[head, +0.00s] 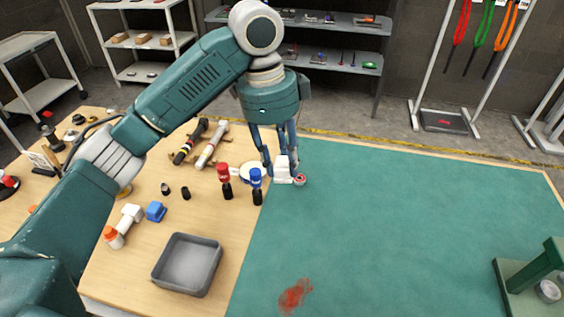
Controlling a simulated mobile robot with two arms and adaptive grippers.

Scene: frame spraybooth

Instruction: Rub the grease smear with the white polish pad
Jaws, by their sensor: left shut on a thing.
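My left gripper (281,172) is at the far left part of the green mat (400,215), fingers pointing down. It is shut on a white block-like thing (284,165), which looks like the white polish pad; the fingers partly hide it. A red-brown grease smear (295,296) lies on the mat near the front edge of the picture, well apart from the gripper. My right gripper is not in view.
A small red-and-white round thing (300,180) sits just right of the gripper. Red (225,180) and blue-topped (256,185) bottles stand left of it. A grey tray (187,264) is front left; a green fixture (535,280) is at right. The mat's middle is clear.

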